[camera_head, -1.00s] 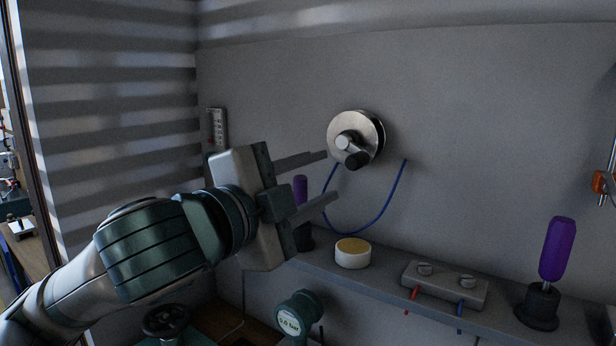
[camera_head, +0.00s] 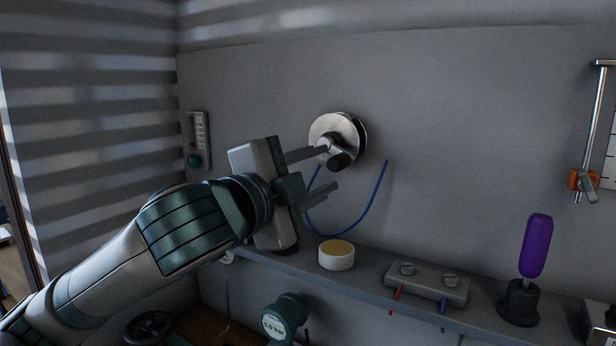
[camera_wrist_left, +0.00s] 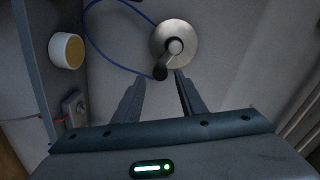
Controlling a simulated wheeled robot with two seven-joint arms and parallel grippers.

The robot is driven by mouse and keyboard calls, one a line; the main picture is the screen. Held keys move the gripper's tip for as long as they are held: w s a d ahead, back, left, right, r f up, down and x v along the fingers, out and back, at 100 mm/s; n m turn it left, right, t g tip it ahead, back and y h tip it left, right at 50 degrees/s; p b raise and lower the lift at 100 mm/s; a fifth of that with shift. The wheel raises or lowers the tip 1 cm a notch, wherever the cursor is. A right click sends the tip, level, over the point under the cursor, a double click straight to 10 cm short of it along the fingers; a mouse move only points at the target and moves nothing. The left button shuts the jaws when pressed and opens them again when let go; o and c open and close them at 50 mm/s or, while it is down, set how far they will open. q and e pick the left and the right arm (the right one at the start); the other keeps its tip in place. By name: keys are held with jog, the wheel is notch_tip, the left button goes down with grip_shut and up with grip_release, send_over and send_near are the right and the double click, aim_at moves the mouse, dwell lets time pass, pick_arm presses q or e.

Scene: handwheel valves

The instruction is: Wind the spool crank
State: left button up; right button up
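The spool crank is a round metal disc (camera_head: 351,130) on the grey wall, with a short arm and a dark knob (camera_head: 340,161) at its lower side. In the left wrist view the disc (camera_wrist_left: 183,36) lies ahead of the fingers and the dark knob (camera_wrist_left: 160,72) sits just beyond the gap between their tips. A blue cord (camera_head: 372,205) hangs in a loop below the spool. My left gripper (camera_head: 332,167) is open and empty; in the head view its upper fingertip overlaps the crank. I cannot tell whether it touches. My right gripper is not in view.
A shelf (camera_head: 365,284) runs below the spool. On it stand a white round tin with a yellow top (camera_head: 337,255), a grey terminal block (camera_head: 428,286) and a purple-handled tool (camera_head: 536,247). A green gauge (camera_head: 284,319) is below. The wall around the spool is clear.

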aim_at(332, 166)
pick_arm(q)
jog(key=shift+x, duration=2.05)
jog(key=shift+d, duration=0.1)
jog(key=c, duration=0.8)
jog(key=shift+c, duration=0.2)
